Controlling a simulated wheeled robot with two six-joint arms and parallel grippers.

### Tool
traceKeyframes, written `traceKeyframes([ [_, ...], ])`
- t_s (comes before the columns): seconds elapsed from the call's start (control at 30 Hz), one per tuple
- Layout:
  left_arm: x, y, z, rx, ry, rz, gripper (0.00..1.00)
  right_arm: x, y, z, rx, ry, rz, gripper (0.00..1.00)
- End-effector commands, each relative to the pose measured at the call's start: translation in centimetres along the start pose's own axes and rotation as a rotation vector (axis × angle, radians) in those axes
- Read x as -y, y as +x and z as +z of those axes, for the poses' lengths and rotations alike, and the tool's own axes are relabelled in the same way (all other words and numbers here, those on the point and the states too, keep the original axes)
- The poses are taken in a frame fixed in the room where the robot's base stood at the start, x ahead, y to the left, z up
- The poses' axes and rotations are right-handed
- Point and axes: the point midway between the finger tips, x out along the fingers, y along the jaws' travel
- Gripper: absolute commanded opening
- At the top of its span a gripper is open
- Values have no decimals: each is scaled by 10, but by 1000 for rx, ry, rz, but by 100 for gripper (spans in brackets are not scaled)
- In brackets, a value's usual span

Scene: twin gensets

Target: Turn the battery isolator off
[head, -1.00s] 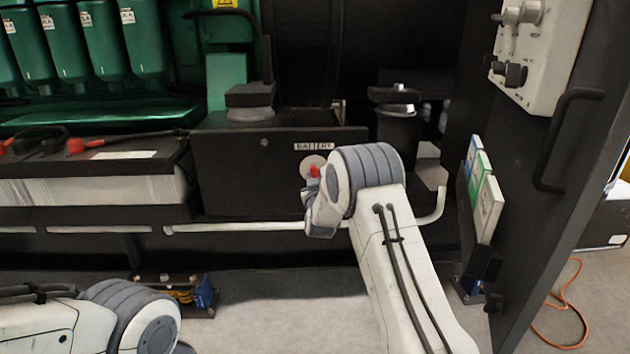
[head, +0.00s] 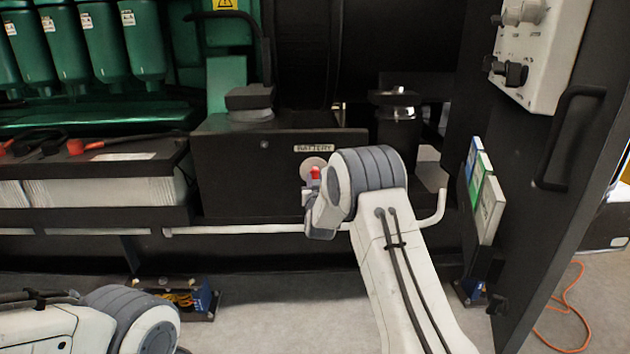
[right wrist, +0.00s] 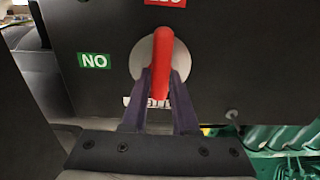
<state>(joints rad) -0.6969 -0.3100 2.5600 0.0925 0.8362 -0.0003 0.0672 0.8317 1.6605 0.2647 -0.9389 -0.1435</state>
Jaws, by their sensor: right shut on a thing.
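The battery isolator's red handle (right wrist: 164,55) stands upright in the right wrist view in front of a round pale plate (right wrist: 143,60). My right gripper (right wrist: 161,86) is shut on the handle's lower part, with a dark finger on each side. In the head view the red handle (head: 316,173) shows just left of my right wrist, below the BATTERY label (head: 314,148). My wrist hides the fingers and part of the plate there. A green label (right wrist: 95,61), upside down, and a cut-off red label (right wrist: 165,3) are beside the plate. My left gripper is out of sight.
A battery with red-capped leads (head: 100,192) stands left of the black isolator box (head: 235,165). An open dark door (head: 540,220) with a handle and a control panel (head: 545,50) stands close on the right. A pale rail (head: 235,229) runs below the box.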

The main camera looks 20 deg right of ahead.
Motion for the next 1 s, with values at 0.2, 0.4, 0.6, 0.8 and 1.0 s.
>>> traceKeyframes([
  [0.2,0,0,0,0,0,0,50,0,0,1,3,1,0,57],
  [0.4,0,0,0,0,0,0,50,0,0,1,1,0,0,57],
  [0.6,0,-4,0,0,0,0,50,1,-10,0,3,-1,-1,57],
  [0.8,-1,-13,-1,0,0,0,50,1,-44,-1,6,0,-2,57],
  [1.0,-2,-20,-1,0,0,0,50,1,-80,-1,4,0,-2,57],
])
